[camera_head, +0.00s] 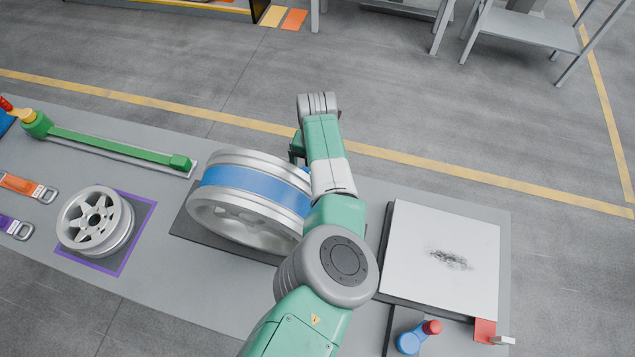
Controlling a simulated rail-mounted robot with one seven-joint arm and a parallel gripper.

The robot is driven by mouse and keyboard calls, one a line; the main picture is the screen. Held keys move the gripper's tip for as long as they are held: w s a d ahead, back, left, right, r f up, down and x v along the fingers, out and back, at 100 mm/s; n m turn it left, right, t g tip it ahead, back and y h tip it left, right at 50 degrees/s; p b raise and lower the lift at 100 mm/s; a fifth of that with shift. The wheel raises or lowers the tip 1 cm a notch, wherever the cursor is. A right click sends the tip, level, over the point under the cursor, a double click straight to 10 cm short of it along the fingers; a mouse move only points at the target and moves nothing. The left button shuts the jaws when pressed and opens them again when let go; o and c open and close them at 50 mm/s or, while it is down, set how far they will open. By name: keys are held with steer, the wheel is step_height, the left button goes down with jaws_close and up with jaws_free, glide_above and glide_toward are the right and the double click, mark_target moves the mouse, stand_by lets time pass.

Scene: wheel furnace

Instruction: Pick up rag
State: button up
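No cloth can be named as the rag with certainty. A small flat red piece (484,330) lies at the lower right corner of the white board and may be the rag; its material is too small to tell. My green and grey arm reaches up across the middle of the view and bends down behind the large wheel. My gripper is hidden behind the arm and the wheel, so its fingers do not show.
A large silver wheel with a blue band (232,178) stands left of my arm. A white board (440,225) with a dark smudge lies right. A small wheel (95,218), a green long tool (115,145) and a blue-and-red object (409,342) lie on the grey surface.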

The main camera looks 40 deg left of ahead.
step_height(320, 180, down, 5)
steer(key=shift+r+b, duration=0.1)
steer(key=shift+b, duration=1.05)
steer(key=c, duration=0.8)
step_height(320, 180, up, 10)
steer(key=p, duration=0.4)
steer(key=shift+c, duration=0.2)
